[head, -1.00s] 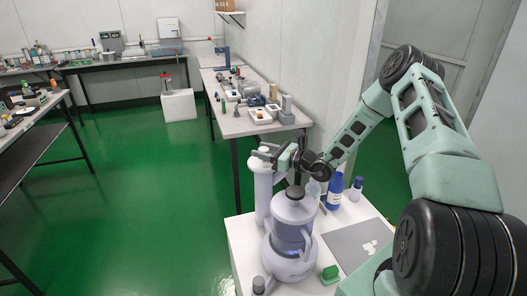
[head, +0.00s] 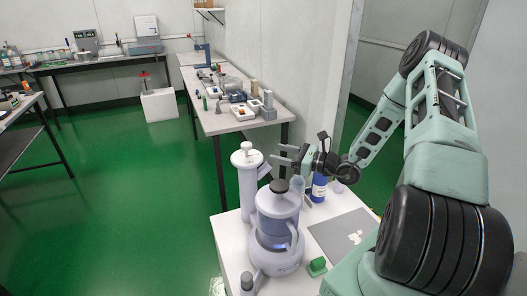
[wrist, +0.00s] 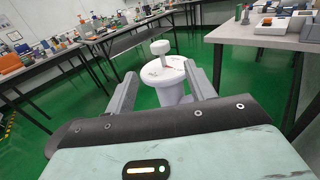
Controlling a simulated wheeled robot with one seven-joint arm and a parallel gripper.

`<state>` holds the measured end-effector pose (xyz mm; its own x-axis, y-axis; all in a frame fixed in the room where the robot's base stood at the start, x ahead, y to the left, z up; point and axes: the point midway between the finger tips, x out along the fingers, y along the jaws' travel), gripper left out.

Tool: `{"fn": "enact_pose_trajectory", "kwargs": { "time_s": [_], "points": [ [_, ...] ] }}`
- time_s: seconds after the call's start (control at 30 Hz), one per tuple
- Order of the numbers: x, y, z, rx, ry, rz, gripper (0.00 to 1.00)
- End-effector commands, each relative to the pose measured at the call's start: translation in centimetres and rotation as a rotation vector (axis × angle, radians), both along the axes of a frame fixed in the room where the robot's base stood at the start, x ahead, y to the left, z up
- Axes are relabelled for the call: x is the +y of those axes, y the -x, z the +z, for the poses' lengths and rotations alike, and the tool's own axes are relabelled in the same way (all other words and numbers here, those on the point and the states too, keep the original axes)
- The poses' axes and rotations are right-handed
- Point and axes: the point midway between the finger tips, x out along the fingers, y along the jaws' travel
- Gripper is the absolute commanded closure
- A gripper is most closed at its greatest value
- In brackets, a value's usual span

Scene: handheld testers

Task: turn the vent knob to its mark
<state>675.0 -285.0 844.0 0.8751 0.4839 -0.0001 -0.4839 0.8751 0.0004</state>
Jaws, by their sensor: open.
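The vent knob (head: 246,147) is a small white bar-shaped knob on top of a tall white column (head: 248,185), left of the round lavender vessel (head: 279,225). In the wrist view the knob (wrist: 161,47) stands on a short stem above the column's round top (wrist: 165,70), ahead of the fingers. A small red mark shows on that top; how the knob lines up with it is too small to tell. My gripper (head: 285,155) is open and empty, right of the knob and apart from it. Its two fingers (wrist: 161,88) frame the column in the wrist view.
The vessel's dark cap (head: 279,186) is close below my gripper. A blue bottle (head: 319,187), a grey mat (head: 342,236) and a green block (head: 317,266) are on the white table (head: 225,225). A long bench (head: 235,122) stands behind. Green floor is open at left.

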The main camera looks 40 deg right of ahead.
Motion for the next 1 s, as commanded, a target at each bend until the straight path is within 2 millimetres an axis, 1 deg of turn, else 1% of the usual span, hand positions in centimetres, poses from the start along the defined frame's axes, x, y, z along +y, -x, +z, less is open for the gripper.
{"fn": "enact_pose_trajectory", "kwargs": {
  "time_s": [0.03, 0.1, 0.2, 0.3, 0.5, 1.0],
  "points": [
    [-0.7, 1.0, -0.1, 0.001, 0.000, -0.004, 0.46],
    [-1.2, 2.0, 0.0, 0.000, 0.001, -0.003, 0.46],
    [-1.8, 3.2, 0.0, 0.000, 0.001, -0.002, 0.46],
    [-2.2, 4.0, 0.0, 0.000, 0.001, -0.001, 0.46],
    [-2.4, 4.4, 0.0, 0.000, 0.000, 0.001, 0.46],
    [-2.3, 4.3, 0.1, 0.000, 0.002, 0.005, 0.46]
  ]
}}
